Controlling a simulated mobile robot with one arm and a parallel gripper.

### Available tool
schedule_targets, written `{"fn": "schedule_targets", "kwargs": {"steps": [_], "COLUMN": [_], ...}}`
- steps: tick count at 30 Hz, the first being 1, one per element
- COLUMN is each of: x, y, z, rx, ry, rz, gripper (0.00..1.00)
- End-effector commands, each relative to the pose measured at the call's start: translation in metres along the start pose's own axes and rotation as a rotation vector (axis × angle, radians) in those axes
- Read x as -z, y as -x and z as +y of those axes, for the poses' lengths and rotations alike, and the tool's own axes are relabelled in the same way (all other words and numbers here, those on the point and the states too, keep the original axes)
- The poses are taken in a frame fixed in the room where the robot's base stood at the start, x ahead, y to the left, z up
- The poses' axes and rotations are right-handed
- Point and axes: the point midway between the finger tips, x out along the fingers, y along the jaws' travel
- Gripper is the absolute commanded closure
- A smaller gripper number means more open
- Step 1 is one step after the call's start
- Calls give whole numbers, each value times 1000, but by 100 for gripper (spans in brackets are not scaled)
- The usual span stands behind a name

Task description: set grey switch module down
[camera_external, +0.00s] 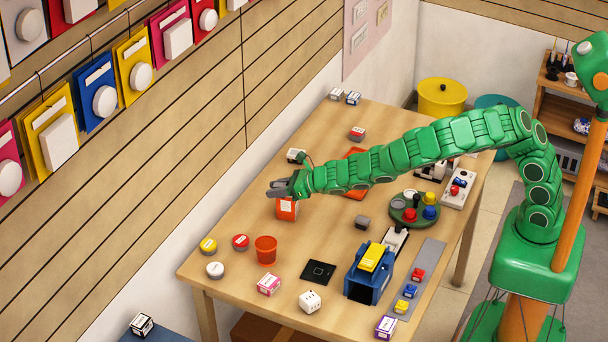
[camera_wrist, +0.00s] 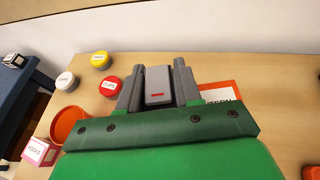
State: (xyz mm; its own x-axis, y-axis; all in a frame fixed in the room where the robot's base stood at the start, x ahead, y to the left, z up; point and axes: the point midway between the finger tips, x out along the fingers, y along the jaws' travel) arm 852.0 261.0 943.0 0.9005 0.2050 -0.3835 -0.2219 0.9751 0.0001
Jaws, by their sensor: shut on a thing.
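My gripper (camera_external: 280,188) is over the left part of the wooden table, at the end of the green arm. In the wrist view my gripper (camera_wrist: 157,72) is shut on the grey switch module (camera_wrist: 158,86), a small grey block with a red mark, held between the two grey fingers. In the external view the fingers hide most or all of the module. An orange box (camera_external: 287,209) with a white label stands just below the gripper; its labelled part (camera_wrist: 220,93) shows right of the fingers in the wrist view. I cannot tell how far the module is above the tabletop.
An orange cup (camera_external: 266,250), a red-topped tin (camera_external: 240,242), a yellow-topped tin (camera_external: 208,246) and a white-topped tin (camera_external: 215,270) stand front left. A grey block (camera_external: 362,222), black pad (camera_external: 318,271) and blue machine (camera_external: 368,275) lie to the right. Bare wood shows between them.

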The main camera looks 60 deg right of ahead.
Motion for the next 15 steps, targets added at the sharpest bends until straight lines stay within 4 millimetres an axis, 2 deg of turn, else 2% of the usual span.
{"fn": "schedule_targets", "kwargs": {"steps": [15], "x": [8], "y": [-2], "z": [14], "rx": [-26], "ry": [11], "rz": [-3], "gripper": [96]}}
